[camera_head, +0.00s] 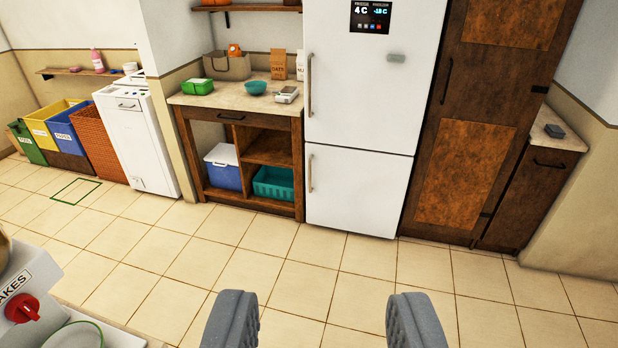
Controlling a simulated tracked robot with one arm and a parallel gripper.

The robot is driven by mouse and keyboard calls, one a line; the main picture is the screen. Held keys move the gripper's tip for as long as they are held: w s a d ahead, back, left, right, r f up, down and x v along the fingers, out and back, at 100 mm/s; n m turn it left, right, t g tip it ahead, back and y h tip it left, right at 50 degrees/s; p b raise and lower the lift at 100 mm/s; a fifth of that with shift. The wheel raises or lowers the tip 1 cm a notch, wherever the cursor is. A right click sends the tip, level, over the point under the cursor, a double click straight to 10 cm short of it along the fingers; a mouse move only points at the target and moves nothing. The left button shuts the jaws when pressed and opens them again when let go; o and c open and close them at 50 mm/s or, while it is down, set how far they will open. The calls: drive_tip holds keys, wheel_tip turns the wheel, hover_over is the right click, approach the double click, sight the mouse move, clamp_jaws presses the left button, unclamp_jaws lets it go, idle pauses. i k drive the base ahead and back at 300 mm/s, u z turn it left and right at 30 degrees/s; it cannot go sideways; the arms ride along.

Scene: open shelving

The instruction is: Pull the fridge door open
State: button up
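The white fridge (373,100) stands against the back wall, right of centre. It has an upper door with a small display showing 4 C (370,17) and a long vertical handle (309,85) on its left edge. A lower door (357,190) has a shorter vertical handle (310,173), also on the left. Both doors look shut. My gripper (323,325) is at the bottom of the view, its two grey fingers wide apart with only floor tiles between them. It is well short of the fridge and touches nothing.
A wooden counter (240,99) with boxes and bins stands left of the fridge, a tall brown cabinet (470,120) right of it. A white machine (137,140) and several coloured bins line the left. A white unit with a red knob (22,308) is at lower left. The tiled floor ahead is clear.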

sight(368, 88)
drive_tip(key=u, duration=0.1)
drive_tip(key=i, duration=1.35)
drive_tip(key=z, duration=0.25)
drive_tip(key=i, duration=1.9)
drive_tip(key=z, duration=0.25)
